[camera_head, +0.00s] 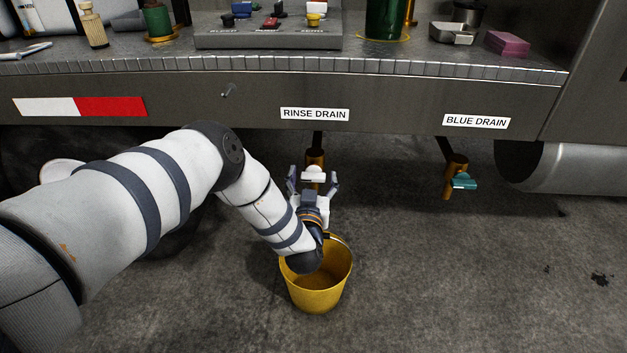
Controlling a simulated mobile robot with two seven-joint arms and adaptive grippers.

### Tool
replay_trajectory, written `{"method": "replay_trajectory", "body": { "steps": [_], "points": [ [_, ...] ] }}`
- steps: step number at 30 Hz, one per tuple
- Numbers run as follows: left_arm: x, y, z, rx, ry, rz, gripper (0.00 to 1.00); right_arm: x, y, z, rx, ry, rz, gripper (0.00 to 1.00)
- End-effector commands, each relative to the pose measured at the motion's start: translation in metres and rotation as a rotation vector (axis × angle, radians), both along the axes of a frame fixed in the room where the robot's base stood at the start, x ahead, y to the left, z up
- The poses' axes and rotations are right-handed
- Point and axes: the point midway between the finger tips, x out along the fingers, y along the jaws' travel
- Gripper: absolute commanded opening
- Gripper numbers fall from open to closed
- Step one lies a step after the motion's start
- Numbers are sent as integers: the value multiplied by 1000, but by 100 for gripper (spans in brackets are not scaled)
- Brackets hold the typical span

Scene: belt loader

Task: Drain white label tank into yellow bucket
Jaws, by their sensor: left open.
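The yellow bucket (318,296) stands on the floor below the rinse drain, partly hidden by my left wrist. The drain valve under the RINSE DRAIN label (315,114) is a brass pipe (315,158) with a white handle (313,174). My left gripper (313,182) is open, with its fingers on either side of the white handle. I cannot tell whether they touch it. No tank with a white label can be made out. My right gripper is not in view.
To the right, a second brass valve with a teal handle (463,181) hangs below the BLUE DRAIN label (476,121). The metal deck (400,62) above carries a control box (268,36), a pink sponge (507,43) and a metal tray (452,33).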

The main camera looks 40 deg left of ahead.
Motion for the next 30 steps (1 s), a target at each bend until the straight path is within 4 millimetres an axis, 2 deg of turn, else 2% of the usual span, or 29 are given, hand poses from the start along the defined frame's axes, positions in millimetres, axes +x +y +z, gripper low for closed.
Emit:
{"method": "replay_trajectory", "body": {
  "steps": [8, 14, 23, 30],
  "points": [
    [2, 1, 1, -1, 0, -1, 68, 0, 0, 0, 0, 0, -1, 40],
    [2, 1, 0, -1, 0, -1, 22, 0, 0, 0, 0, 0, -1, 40],
    [2, 1, 0, -21, -12, -1, 22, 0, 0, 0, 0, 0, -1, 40],
    [2, 1, 0, -126, -76, -1, 22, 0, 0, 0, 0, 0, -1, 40]
  ]
}}
